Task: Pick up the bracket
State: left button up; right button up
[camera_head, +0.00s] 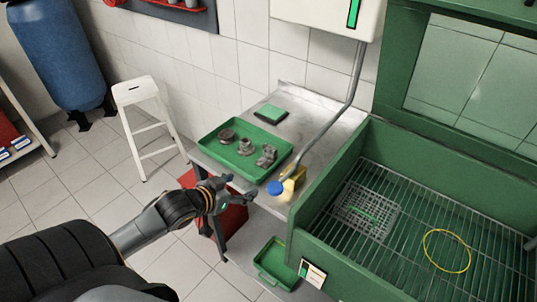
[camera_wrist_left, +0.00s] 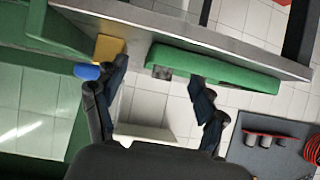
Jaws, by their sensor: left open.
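Several grey metal parts lie in a green tray (camera_head: 219,154) on the metal side table. The rightmost part (camera_head: 266,156) has an angular, upright shape and looks like the bracket; I cannot be sure. My left gripper (camera_head: 240,188) is open and empty, in front of the tray's near edge and apart from the parts. In the left wrist view, the open fingers (camera_wrist_left: 158,75) frame the tray's green side (camera_wrist_left: 220,70). A small grey bit of a part (camera_wrist_left: 161,72) shows at the tray there; the rest is hidden. My right gripper is not in view.
A green washing cabinet (camera_head: 345,155) with a grated basin is at the right. A white stool (camera_head: 135,92) stands left.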

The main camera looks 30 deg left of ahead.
pick_arm(q)
jog(key=t, duration=0.2)
send_near(268, 150)
jog(key=shift+w+f+h, duration=0.15)
jog(key=shift+w+f, duration=0.15)
jog(key=shift+w, duration=0.3)
jog(key=shift+w+f+h, duration=0.15)
jog(key=shift+w+f, duration=0.1)
jog(key=shift+w, duration=0.35)
jog(key=shift+w+f+p, duration=0.2)
jog(key=shift+w+p, duration=0.1)
jog(key=shift+w, duration=0.65)
jog(key=p+x, duration=0.1)
jog(key=x, duration=0.3)
jog(key=shift+w+f, duration=0.1)
jog(key=shift+w, duration=0.05)
